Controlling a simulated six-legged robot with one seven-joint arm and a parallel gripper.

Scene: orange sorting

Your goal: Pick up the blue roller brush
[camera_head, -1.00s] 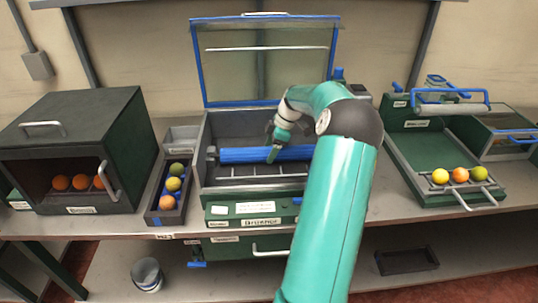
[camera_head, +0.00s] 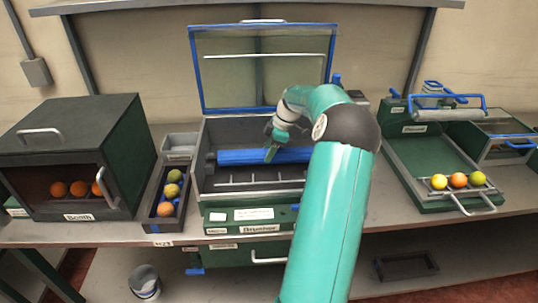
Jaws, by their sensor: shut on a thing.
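The blue roller brush (camera_head: 240,157) lies lengthwise across the open grey box (camera_head: 200,175) in the middle of the bench. My gripper (camera_head: 270,152) reaches down into the box from above and is shut on the brush near its middle. My teal arm hides the right end of the brush. I cannot tell whether the brush is clear of the box's supports.
The box's blue-framed lid (camera_head: 262,68) stands open behind. A dark green booth (camera_head: 75,150) and a narrow tray (camera_head: 157,222) with several fruits stand at left. A green tray (camera_head: 432,162) with fruits is at right. A bucket (camera_head: 145,282) sits below.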

